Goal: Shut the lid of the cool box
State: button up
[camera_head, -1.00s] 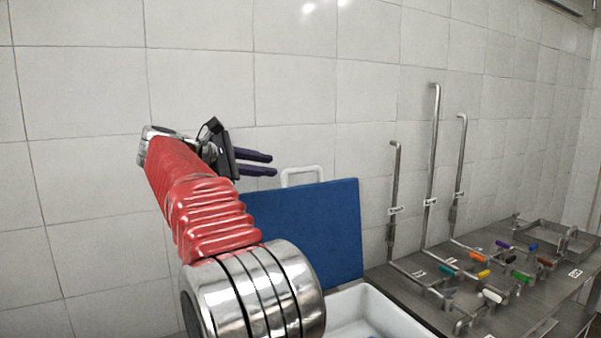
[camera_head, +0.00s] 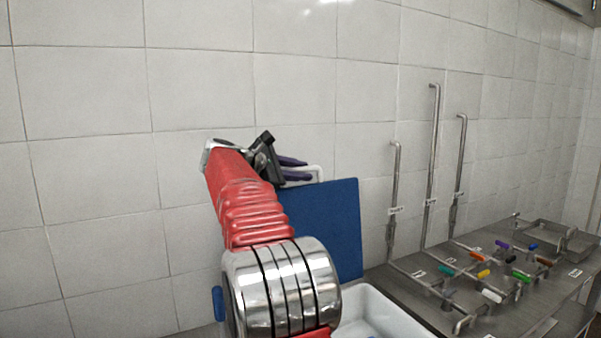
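The cool box has a blue lid (camera_head: 325,225) that stands open, nearly upright, in front of the tiled wall. A white handle (camera_head: 318,172) shows at the lid's top edge. The white box body (camera_head: 385,312) shows at the bottom, partly hidden by my arm. My gripper (camera_head: 305,170), with dark purple fingers, is up by the lid's top left, its fingers overlapping the handle in the picture. I cannot tell whether they touch it. A gap between the fingers is hard to make out, and nothing is seen held.
On the right a steel bench (camera_head: 490,278) carries bent metal pipes (camera_head: 432,160) standing up and several small coloured handles (camera_head: 492,296). A steel tray (camera_head: 555,240) lies at its far end. The tiled wall (camera_head: 90,150) closes off the back; the space left of my arm is clear.

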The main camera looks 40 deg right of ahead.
jog(key=shift+d+f, duration=0.1)
jog(key=shift+d, duration=0.15)
jog(key=shift+c, duration=0.5)
grip_shut()
jog(key=shift+a, duration=0.1)
